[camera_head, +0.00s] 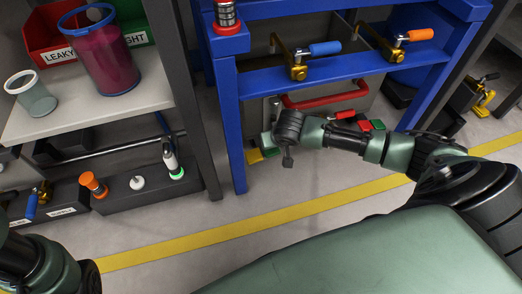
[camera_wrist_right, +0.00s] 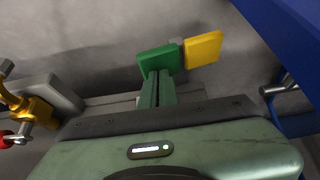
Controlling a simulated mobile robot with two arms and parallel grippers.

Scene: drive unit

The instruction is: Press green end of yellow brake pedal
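The yellow brake pedal (camera_head: 254,156) is low by the blue frame, left of my right wrist in the head view, partly hidden by it. In the right wrist view the yellow part (camera_wrist_right: 203,50) stands right of the green end (camera_wrist_right: 158,60), a flat green block. My right gripper (camera_wrist_right: 156,78) appears shut and empty, its narrow fingers together in front of the green end. Its tips overlap the lower edge of the green block; I cannot tell if they touch. My left arm shows at the lower left of the head view; its gripper is out of view.
The blue frame (camera_head: 228,120) stands close beside the pedal. Valves with a blue handle (camera_head: 325,48) and an orange handle (camera_head: 420,35) and a red bar (camera_head: 325,95) are above my right forearm. A shelf (camera_head: 90,115) is at left. The floor in front is clear.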

